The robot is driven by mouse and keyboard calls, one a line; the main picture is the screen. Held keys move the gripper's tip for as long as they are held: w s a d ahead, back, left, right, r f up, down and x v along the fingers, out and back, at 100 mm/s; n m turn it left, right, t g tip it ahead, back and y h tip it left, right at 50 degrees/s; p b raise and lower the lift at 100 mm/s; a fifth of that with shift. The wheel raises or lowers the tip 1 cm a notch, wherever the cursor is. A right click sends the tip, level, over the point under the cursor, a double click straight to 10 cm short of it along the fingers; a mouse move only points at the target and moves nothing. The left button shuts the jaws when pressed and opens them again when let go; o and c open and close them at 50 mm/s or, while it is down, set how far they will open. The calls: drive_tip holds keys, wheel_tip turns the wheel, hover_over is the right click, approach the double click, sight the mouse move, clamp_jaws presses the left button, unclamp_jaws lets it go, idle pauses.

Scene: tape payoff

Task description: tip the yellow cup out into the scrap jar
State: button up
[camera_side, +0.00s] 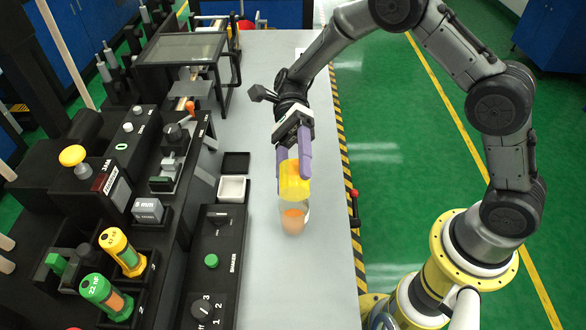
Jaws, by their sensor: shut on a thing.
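The yellow cup (294,189) is between the purple fingers of my gripper (293,160), which is shut on it. An orange patch shows at the cup's upper end between the fingers; I cannot tell whether it is contents. A clear jar (305,211), which looks like the scrap jar, stands on the grey table right below the cup. Something orange shows low inside the jar. The cup overlaps the jar's upper part in this view, so the jar's mouth is hidden. I cannot tell whether the two touch, or how far the cup is tilted.
A small white tray (233,188) and a black one (236,161) sit left of the jar. A black panel with a green button (211,261) and a knob is at the lower left. A yellow-capped cylinder (122,252) stands farther left. The table (295,290) in front is clear.

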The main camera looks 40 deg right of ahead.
sight(295, 184)
drive_tip(key=s+n+h, duration=0.1)
drive_tip(key=h, duration=0.1)
drive_tip(key=s+a+n+h, duration=0.1)
drive_tip(key=s+n+h, duration=0.1)
drive_tip(key=h, duration=0.1)
drive_tip(key=s+n+t+h, duration=0.1)
drive_tip(key=n+h, duration=0.1)
drive_tip(key=h, duration=0.1)
drive_tip(key=shift+s+a+f, duration=0.2)
drive_tip(key=shift+s+f, duration=0.1)
drive_tip(key=shift+s, duration=0.1)
drive_tip(key=shift+s+n+t+h, duration=0.25)
drive_tip(key=shift+n+t+h, duration=0.45)
drive_tip(key=shift+n+h, duration=0.3)
drive_tip(key=r+n+t, duration=0.1)
drive_tip(key=n+t, duration=0.2)
drive_tip(key=w+r+n+t+h, duration=0.1)
drive_tip(key=n+t, duration=0.2)
drive_tip(key=w+a+r+n+t+h, duration=0.1)
drive_tip(key=r+n+t, duration=0.1)
drive_tip(key=n+t, duration=0.1)
drive_tip(key=shift+r+n, duration=0.1)
drive_tip(key=shift+n, duration=0.3)
drive_tip(key=shift+w+a+r+n+t, duration=0.15)
drive_tip(key=shift+w+r+n+t, duration=0.1)
drive_tip(key=shift+r+n+t, duration=0.2)
